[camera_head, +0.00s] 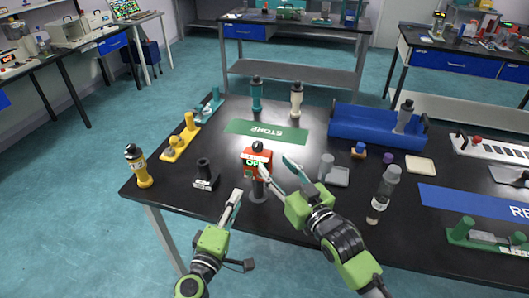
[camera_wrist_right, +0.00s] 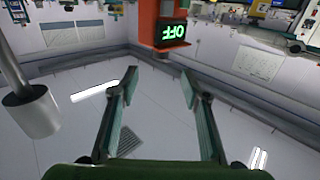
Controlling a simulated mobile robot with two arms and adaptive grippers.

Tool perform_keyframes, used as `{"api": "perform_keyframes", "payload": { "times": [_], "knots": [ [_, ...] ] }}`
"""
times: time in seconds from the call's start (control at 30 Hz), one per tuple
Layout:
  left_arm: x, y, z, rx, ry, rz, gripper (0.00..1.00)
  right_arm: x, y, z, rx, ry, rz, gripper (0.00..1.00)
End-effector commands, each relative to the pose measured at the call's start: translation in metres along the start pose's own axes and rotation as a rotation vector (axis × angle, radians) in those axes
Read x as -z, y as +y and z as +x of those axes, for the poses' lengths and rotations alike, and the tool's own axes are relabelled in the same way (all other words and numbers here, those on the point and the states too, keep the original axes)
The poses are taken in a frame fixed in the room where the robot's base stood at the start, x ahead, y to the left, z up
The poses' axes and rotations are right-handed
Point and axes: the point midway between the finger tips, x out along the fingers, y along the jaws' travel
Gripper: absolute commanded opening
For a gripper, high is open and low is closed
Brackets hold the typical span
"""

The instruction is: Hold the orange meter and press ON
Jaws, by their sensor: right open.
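The orange meter (camera_head: 249,167) is upright near the front middle of the table, with a black knob on top and a small green-lit display. In the right wrist view the orange meter (camera_wrist_right: 147,22) is ahead, and its display reads OFF, upside down there. My right gripper (camera_head: 274,164) is open with its fingers spread just right of the meter; in the wrist view the space between its fingers (camera_wrist_right: 165,82) is empty. My left gripper (camera_head: 236,194) is in front and left of the meter, apart from it; its finger gap is not clear.
A grey cylinder (camera_head: 258,195) stands just in front of the meter. A black fitting (camera_head: 205,177) is left, and a grey block with a cylinder (camera_head: 336,175) is right. A green STORE mat (camera_head: 240,127) lies behind.

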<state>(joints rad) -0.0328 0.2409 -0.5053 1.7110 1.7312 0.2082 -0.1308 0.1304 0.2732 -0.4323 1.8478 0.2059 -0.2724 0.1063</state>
Motion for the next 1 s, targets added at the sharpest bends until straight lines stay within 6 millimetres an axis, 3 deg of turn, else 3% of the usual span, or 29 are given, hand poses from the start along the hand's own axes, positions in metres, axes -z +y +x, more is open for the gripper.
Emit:
{"api": "perform_keyframes", "payload": {
  "times": [0.3,0.5,0.7,1.0],
  "knots": [
    [0.0,0.0,0.0,0.0,0.0,0.0,0.28,0.001,0.0,0.065,0.0,0.002,-0.002,0.42],
    [0.0,0.0,0.0,0.0,0.0,0.0,0.28,0.001,0.0,0.094,0.001,0.001,-0.003,0.42],
    [0.0,0.0,0.0,0.0,0.0,0.0,0.28,0.0,0.0,0.108,0.0,0.001,-0.003,0.42],
    [0.0,0.0,0.0,0.0,0.0,0.0,0.28,0.0,0.0,0.11,0.001,0.001,-0.003,0.42]
  ]
}}
